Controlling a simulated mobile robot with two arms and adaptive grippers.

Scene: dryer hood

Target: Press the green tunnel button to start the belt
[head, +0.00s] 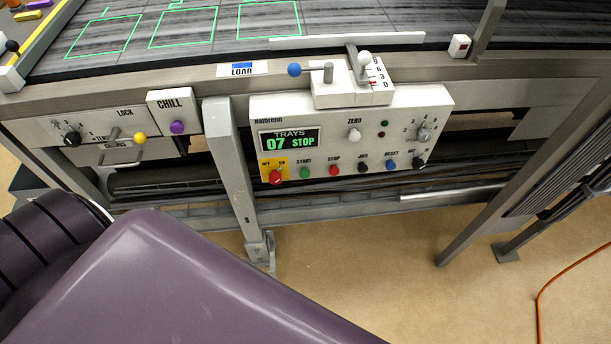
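A green button (305,172) labelled START sits on the lower row of the white control panel (400,105). It lies between the red rotary knob (276,177) on a yellow plate and the red STOP button (334,170). The panel's display (289,139) reads "TRAYS 07 STOP". No other green button is clearly visible. Neither of my grippers is in view. A purple padded shape fills the lower left and does not cover the panel.
Above the panel are a blue-knobbed lever (295,70) and a white-knobbed lever (365,58). A CHILL box (172,112) with a purple knob and a yellow-knobbed lever (140,137) are left. A grey post (232,165) stands left of the panel. An orange cable (541,300) lies on the floor.

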